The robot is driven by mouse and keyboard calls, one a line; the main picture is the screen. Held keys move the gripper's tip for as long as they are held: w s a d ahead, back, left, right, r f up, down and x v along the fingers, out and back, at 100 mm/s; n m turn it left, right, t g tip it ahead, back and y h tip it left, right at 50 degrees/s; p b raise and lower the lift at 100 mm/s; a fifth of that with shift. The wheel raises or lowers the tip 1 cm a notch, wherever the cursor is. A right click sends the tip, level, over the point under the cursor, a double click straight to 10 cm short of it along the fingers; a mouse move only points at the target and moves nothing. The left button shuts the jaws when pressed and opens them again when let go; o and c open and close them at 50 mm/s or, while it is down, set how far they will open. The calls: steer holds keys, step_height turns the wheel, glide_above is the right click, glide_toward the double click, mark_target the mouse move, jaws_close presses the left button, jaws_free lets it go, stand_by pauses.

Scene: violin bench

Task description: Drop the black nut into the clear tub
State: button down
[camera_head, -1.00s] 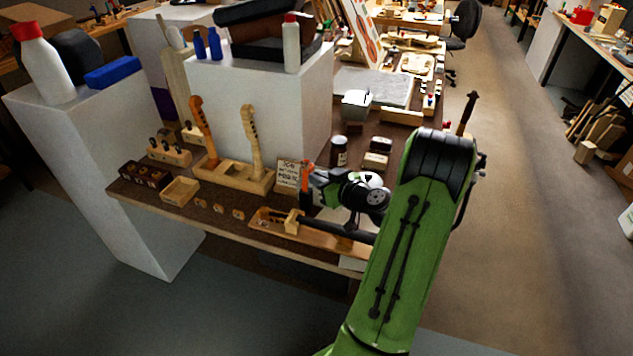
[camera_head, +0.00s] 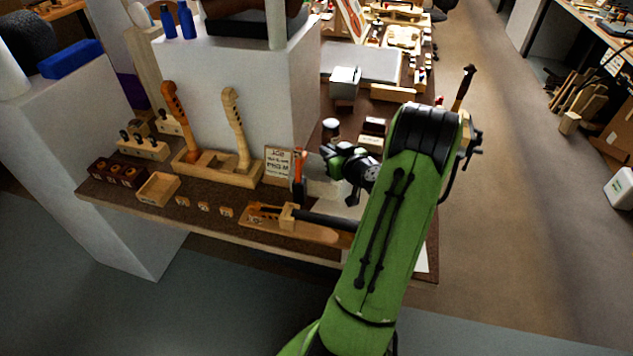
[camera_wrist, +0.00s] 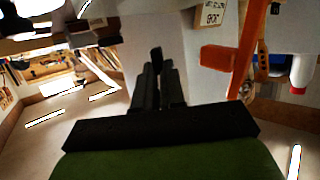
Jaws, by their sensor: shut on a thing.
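My gripper (camera_wrist: 157,85) shows from behind in the wrist view. Its two dark fingers are close together, with a small black piece, apparently the black nut (camera_wrist: 157,58), between their tips. In the head view my gripper (camera_head: 330,153) is over the right part of the bench, beside an upright orange tool (camera_head: 297,172); the nut cannot be made out there.
The brown bench (camera_head: 270,240) carries a wooden stand (camera_head: 218,170) with two violin necks, an open wooden box (camera_head: 158,188), a sign card (camera_head: 279,163) and a dark jar (camera_head: 331,129). A tall white block (camera_head: 250,85) rises behind. A long wooden tray (camera_head: 325,232) lies at the front edge.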

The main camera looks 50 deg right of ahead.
steer(key=c, duration=1.1)
jaws_free()
steer(key=shift+r, duration=0.1)
steer(key=shift+c, duration=0.2)
steer(key=v, duration=1.5)
steer(key=shift+s+a, duration=0.2)
steer(key=shift+s, duration=0.1)
steer(key=shift+r, duration=0.15)
